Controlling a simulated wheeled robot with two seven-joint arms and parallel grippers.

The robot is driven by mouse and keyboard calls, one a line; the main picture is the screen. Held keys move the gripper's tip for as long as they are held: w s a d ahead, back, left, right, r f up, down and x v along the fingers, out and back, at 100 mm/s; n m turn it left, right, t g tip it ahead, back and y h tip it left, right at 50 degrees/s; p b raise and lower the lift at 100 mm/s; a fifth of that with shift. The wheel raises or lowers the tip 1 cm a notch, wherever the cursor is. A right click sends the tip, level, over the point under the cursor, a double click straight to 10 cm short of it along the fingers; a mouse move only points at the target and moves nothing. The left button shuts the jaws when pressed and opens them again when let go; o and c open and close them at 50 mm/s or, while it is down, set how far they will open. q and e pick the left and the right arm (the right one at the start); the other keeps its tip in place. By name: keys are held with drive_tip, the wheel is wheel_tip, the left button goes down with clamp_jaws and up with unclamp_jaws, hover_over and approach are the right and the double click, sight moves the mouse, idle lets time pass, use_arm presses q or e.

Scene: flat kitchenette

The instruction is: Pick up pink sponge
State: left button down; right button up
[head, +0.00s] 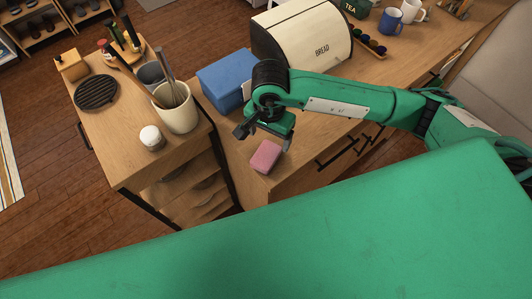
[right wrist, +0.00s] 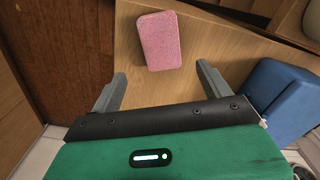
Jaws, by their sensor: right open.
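The pink sponge (head: 265,157) lies on the wooden counter (head: 310,150) near its front left corner. My right gripper (head: 266,135) is just above and behind the sponge in the head view. In the right wrist view the sponge (right wrist: 160,41) lies beyond the two fingertips of my right gripper (right wrist: 160,82), roughly centred between them. The jaws are open and empty, and the sponge is apart from them. My left gripper is not in view.
A blue box (head: 225,82) stands close behind my right gripper, with a bread box (head: 303,38) beyond. A lower cart at left holds a utensil crock (head: 177,110) and a white-lidded jar (head: 151,138). Drawer handles (head: 338,152) line the counter front.

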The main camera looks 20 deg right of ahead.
sight(268, 151)
wheel_tip(268, 151, down, 3)
drive_tip(key=shift+f+p, duration=0.1)
drive_tip(key=shift+p, duration=0.25)
drive_tip(key=shift+f+p, duration=0.4)
drive_tip(key=shift+p, duration=0.05)
wheel_tip(268, 151, down, 4)
drive_tip(key=shift+f+p, duration=0.1)
drive_tip(key=shift+p, duration=1.1)
drive_tip(key=shift+w+f, duration=0.1)
drive_tip(key=shift+f, duration=0.1)
drive_tip(key=c, duration=1.1)
